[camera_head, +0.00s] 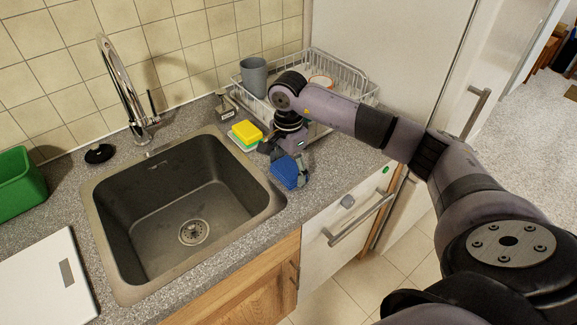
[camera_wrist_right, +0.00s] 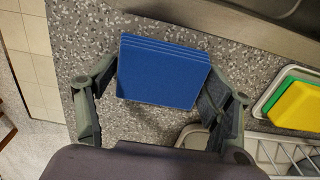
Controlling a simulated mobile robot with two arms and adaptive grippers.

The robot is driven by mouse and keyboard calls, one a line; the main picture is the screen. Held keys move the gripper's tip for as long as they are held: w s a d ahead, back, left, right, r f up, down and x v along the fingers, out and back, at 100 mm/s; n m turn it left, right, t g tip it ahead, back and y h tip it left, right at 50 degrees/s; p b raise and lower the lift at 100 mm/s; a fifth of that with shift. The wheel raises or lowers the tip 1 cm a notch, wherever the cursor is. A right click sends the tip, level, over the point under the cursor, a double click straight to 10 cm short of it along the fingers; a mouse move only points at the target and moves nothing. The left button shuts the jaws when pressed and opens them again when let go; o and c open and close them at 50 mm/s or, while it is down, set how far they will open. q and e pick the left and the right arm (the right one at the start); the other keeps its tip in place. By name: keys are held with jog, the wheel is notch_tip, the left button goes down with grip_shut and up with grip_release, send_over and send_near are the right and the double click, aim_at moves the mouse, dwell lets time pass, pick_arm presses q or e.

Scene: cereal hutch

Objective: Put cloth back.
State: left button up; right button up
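The blue folded cloth (camera_head: 286,174) lies on the grey speckled counter just right of the sink. In the right wrist view the cloth (camera_wrist_right: 162,72) shows as a flat stack of several layers. My right gripper (camera_head: 288,158) is low over the counter at the cloth, covering part of it in the head view. In the wrist view the right gripper (camera_wrist_right: 160,105) is open, one finger on each side of the cloth. Whether the fingers touch it I cannot tell. My left gripper is not in view.
A yellow and green sponge (camera_head: 246,132) sits on a small tray by the sink (camera_head: 150,213). A wire dish rack (camera_head: 345,68) with a grey cup (camera_head: 254,77) stands behind my right arm. A soap dispenser (camera_head: 225,104) and tall faucet (camera_head: 122,88) stand behind the sink.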

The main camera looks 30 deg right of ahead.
aim_at(289, 168)
jog(key=o, duration=0.5)
jog(key=shift+c, duration=0.2)
jog(key=shift+r, duration=0.1)
notch_tip(289, 168, up, 12)
jog(key=b, duration=0.2)
dwell(0.6)
